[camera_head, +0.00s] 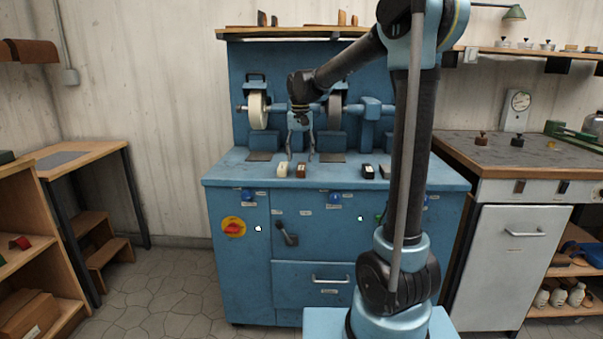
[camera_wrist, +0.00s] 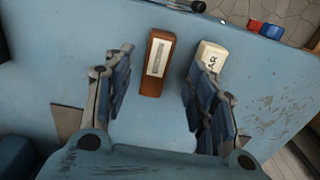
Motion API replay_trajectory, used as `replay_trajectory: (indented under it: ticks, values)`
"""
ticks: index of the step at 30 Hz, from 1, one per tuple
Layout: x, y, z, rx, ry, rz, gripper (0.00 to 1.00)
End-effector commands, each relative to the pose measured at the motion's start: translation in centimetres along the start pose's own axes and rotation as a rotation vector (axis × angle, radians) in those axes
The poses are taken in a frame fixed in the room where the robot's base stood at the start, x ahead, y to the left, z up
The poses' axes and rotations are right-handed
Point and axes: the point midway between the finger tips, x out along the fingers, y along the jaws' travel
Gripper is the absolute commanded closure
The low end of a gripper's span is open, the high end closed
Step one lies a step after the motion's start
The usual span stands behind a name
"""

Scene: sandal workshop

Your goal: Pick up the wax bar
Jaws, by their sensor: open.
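Two small bars lie side by side on the blue bench top. One is brown (camera_head: 300,170) with a pale label; it also shows in the wrist view (camera_wrist: 155,75). The other is cream (camera_head: 283,169); in the wrist view this cream bar (camera_wrist: 211,57) has dark letters ending in "AR", partly hidden by a finger. I cannot read which is the wax bar. My gripper (camera_head: 300,153) is open and empty above the bench, just behind the bars. In the wrist view my gripper (camera_wrist: 158,84) has the brown bar between its fingers' lines, the cream bar behind the right finger.
The blue bench (camera_head: 230,177) carries a pale wheel (camera_head: 257,110) and a dark wheel (camera_head: 335,110) behind my gripper. A grey-topped counter (camera_head: 470,150) stands at right.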

Motion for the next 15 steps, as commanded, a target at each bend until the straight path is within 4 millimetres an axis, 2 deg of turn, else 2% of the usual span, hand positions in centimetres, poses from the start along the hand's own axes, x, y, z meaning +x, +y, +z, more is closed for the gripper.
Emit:
replay_trajectory:
  ticks: [9, 15]
  values:
    - [3.7, 0.3, -0.2, 0.0, 0.0, 0.0, 0.48]
    - [5.1, 0.3, -0.2, 0.0, 0.0, 0.0, 0.48]
